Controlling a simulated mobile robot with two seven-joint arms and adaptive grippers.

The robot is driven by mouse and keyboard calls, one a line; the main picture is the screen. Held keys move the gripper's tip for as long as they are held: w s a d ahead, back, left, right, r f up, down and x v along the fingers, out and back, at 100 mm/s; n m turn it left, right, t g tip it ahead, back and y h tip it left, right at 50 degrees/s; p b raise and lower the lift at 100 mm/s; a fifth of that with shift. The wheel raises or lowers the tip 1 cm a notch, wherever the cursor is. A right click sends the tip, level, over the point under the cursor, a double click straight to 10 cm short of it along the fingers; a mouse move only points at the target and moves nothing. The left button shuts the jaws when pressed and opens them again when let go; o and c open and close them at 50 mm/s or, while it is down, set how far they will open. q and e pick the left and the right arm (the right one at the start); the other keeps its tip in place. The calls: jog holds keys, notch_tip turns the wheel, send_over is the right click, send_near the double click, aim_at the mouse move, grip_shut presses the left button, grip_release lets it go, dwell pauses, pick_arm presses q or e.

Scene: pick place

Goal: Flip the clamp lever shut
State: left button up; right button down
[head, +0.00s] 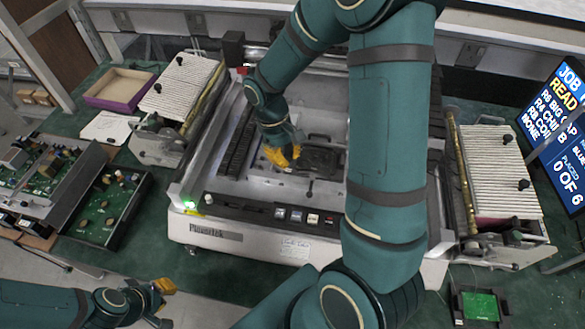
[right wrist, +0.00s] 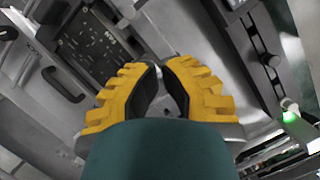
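My right gripper (head: 283,154) is over the grey bed of the machine, at the left side of a black fixture plate (head: 325,160). A small black upright piece (head: 310,187), possibly the clamp lever, stands at the plate's front edge, apart from the gripper. I cannot tell its state for certain. My left gripper (head: 162,303) is at the lower left, fingers apart and empty.
The machine's front panel (head: 262,212) has several buttons. Feeder racks stand left (head: 180,90) and right (head: 495,170). Circuit boards (head: 105,205) and a purple-edged tray (head: 120,88) lie at left. A screen (head: 560,115) stands at right. My right arm hides the bed's right part.

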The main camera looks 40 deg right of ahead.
jog(key=s+v, duration=0.1)
jog(key=v, duration=0.5)
jog(key=shift+r, duration=0.15)
jog(key=shift+w, duration=0.15)
